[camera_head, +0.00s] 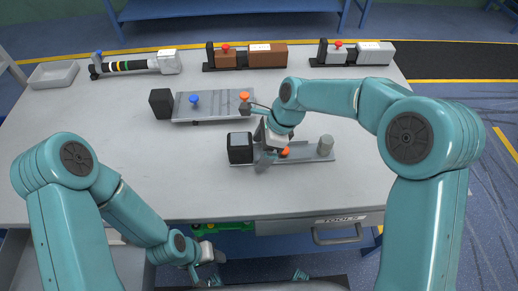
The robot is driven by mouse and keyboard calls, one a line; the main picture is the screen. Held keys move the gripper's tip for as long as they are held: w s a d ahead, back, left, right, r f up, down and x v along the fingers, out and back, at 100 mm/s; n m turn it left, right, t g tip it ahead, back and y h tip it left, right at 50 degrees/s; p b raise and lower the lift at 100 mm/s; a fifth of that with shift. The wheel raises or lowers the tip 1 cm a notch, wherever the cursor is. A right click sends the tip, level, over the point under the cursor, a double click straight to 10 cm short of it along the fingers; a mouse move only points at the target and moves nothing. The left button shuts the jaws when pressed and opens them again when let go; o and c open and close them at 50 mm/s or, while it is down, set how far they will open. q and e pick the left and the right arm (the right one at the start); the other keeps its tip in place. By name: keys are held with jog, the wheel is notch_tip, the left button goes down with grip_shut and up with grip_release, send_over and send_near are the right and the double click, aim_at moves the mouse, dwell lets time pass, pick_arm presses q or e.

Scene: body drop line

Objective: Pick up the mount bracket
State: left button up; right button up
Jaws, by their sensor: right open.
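My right gripper (266,155) is open, pointing down at the strip just right of the black block. Whether it touches the strip is unclear. My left gripper (208,266) hangs low in front of the table edge, away from the parts; its fingers are too small to read.
A grey plate (214,106) with blue and orange knobs and a black cube (161,103) lie behind the strip. Several assemblies, one with a brown block (265,55), line the back. A grey tray (53,75) is at back left. A drawer handle (337,236) juts out in front.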

jog(key=c, duration=1.5)
jog(key=shift+w, duration=0.1)
jog(key=shift+c, duration=0.4)
